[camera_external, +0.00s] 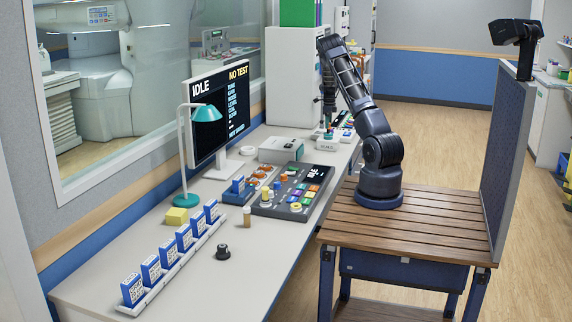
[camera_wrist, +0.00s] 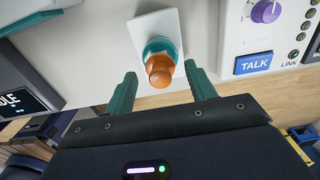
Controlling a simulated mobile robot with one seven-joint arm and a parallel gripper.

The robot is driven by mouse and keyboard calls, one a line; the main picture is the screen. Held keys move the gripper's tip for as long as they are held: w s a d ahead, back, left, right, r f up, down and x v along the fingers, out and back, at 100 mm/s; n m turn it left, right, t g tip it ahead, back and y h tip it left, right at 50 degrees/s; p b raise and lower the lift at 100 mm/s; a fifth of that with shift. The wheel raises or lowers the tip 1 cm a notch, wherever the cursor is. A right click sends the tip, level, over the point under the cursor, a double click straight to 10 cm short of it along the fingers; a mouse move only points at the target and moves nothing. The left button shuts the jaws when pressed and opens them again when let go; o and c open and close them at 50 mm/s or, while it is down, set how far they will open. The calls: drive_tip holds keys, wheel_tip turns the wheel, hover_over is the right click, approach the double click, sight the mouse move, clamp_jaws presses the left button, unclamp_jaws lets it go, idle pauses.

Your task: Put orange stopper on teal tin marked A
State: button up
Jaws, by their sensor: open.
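In the wrist view an orange stopper (camera_wrist: 160,68) with a rounded knob is over a round teal tin (camera_wrist: 154,45) on a white card-like plate. The stopper appears to sit on the tin; a small gap between them cannot be ruled out. The letter A is not visible. My gripper (camera_wrist: 161,76) is open, with one teal finger on each side of the stopper and visible space at both sides. In the external view my gripper (camera_external: 329,110) points down over the far part of the bench, where the stopper and tin are too small to make out clearly.
In the wrist view a panel with a purple knob (camera_wrist: 266,11) and a blue TALK button (camera_wrist: 254,64) stands at right. In the external view a grey control panel (camera_external: 291,190), a monitor (camera_external: 221,112) and a teal lamp (camera_external: 206,113) stand nearer on the bench.

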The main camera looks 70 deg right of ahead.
wheel_tip(320, 180, up, 10)
drive_tip(key=shift+f, duration=0.25)
drive_tip(key=shift+a, duration=0.1)
drive_tip(key=w+a+r+n+t, duration=0.1)
drive_tip(key=w+a+r+n, duration=0.25)
drive_tip(key=a+r, duration=0.45)
drive_tip(key=w+a+r+n, duration=0.3)
drive_tip(key=a+r+n, duration=0.15)
drive_tip(key=a, duration=0.75)
drive_tip(key=w+a+r+n+t, duration=0.1)
drive_tip(key=w+a+r+n, duration=0.3)
drive_tip(key=a, duration=0.6)
drive_tip(key=s+a+r+n, duration=0.2)
drive_tip(key=a+n, duration=0.1)
drive_tip(key=a, duration=0.4)
drive_tip(key=s+a+r+n+t, duration=0.1)
drive_tip(key=s+a+r+n, duration=0.15)
drive_tip(key=a, duration=0.45)
drive_tip(key=s+a+r+n, duration=0.1)
drive_tip(key=a+r+n, duration=0.25)
drive_tip(key=a, duration=0.35)
drive_tip(key=s+a+f+n, duration=0.2)
drive_tip(key=s+a+n, duration=0.5)
drive_tip(key=s+a, duration=0.2)
drive_tip(key=s+a+f+n+t, duration=0.1)
drive_tip(key=s+a+n, duration=0.7)
drive_tip(key=s+a, duration=0.2)
drive_tip(key=a, duration=0.2)
drive_tip(key=shift+a+f+t, duration=0.3)
drive_tip(key=shift+f, duration=0.1)
